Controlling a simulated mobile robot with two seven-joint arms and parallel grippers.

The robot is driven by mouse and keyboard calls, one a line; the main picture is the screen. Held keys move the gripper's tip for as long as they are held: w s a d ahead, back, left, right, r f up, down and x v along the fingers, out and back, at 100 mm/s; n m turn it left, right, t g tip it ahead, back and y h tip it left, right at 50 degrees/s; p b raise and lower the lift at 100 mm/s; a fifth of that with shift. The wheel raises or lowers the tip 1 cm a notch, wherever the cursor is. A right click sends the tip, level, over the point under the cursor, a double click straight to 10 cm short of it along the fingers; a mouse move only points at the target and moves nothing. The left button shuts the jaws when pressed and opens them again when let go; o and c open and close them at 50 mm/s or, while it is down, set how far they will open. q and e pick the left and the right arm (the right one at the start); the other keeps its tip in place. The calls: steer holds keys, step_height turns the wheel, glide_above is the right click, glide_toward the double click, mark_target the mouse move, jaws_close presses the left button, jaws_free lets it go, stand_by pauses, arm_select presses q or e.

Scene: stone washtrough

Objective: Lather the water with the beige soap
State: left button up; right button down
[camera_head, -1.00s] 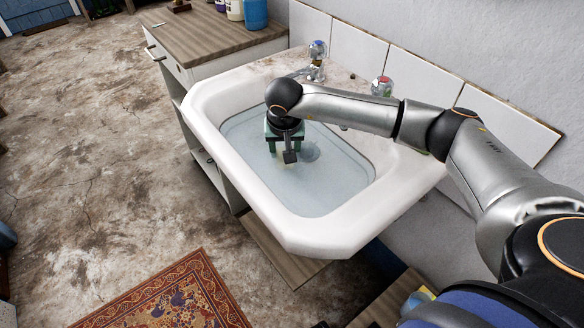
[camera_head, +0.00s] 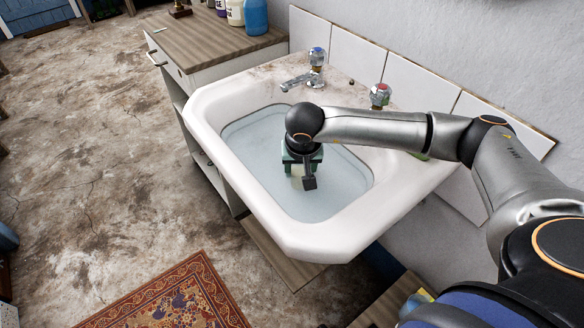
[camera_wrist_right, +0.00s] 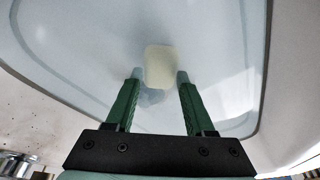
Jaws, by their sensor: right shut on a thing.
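The white basin (camera_head: 225,170) holds pale blue, clear-looking water (camera_head: 257,150). My right gripper (camera_head: 304,180) reaches down into the water near the middle of the basin, its arm coming in from the right. In the right wrist view, the beige soap (camera_wrist_right: 160,66) is a pale rounded block between the green fingertips of this gripper (camera_wrist_right: 159,76), which is shut on it. The soap and fingertips are in the water. In the head view, the gripper mostly hides the soap. No lather shows clearly. My left gripper is out of view.
A chrome tap (camera_head: 297,80) and a red-topped knob (camera_head: 380,94) stand on the basin's back ledge. A wooden counter (camera_head: 205,38) with bottles adjoins at the left. The basin's left and front water areas are clear.

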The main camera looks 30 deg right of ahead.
steer(key=shift+w, duration=0.1)
steer(key=w+b, duration=0.2)
steer(key=w, duration=0.3)
steer(key=shift+a+f+b, duration=0.15)
steer(key=shift+a+b, duration=0.25)
steer(key=shift+w, duration=0.45)
steer(key=shift+s+r, duration=0.2)
steer(key=shift+s, duration=0.05)
steer(key=s, duration=0.1)
steer(key=s+p, duration=0.1)
steer(key=s, duration=0.2)
steer(key=shift+s+d, duration=0.2)
steer(key=shift+d, duration=0.15)
steer(key=shift+s+p, duration=0.3)
steer(key=shift+s, duration=0.3)
